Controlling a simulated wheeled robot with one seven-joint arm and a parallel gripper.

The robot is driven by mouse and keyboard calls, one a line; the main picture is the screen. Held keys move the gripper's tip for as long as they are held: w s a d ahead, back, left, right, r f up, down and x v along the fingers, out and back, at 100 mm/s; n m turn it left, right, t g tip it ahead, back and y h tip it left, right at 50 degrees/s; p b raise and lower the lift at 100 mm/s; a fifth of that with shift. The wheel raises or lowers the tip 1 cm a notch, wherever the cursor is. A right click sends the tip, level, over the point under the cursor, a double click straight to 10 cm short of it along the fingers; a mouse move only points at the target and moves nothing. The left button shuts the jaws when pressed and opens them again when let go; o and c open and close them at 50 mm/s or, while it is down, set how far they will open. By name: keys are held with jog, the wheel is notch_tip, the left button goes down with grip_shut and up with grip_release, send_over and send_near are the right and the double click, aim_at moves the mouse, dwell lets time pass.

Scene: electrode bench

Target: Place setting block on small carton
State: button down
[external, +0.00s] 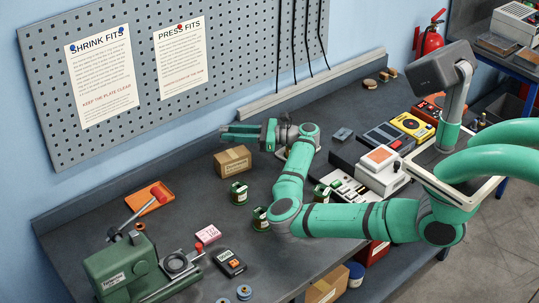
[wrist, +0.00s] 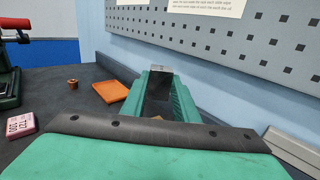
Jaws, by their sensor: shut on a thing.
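My gripper (external: 226,133) is held above the bench, with its fingers pointing left. In the wrist view my gripper (wrist: 158,82) is shut on a grey block (wrist: 148,71), which I take to be the setting block. The block sits between the far ends of the fingers. It is barely visible in the external view. The small brown carton (external: 233,162) stands on the bench below my gripper, apart from it. In the wrist view only a brown sliver shows between the fingers, perhaps the carton.
A pegboard (external: 225,60) rises behind. Bench left of the carton is clear.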

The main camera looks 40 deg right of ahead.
send_over(227, 154)
notch_tip(227, 154, down, 4)
jog(key=shift+d+f, duration=0.1)
jog(key=shift+f, duration=1.5)
jog(key=shift+f, duration=0.2)
jog(key=c, duration=1.4)
grip_release()
jog(key=shift+r, duration=0.2)
jog(key=shift+s+d+r, duration=0.2)
jog(key=shift+s+d, duration=0.35)
jog(key=shift+s+d+r, duration=0.2)
jog(key=shift+s+d, duration=0.35)
notch_tip(227, 154, up, 6)
jog(key=shift+r, duration=0.1)
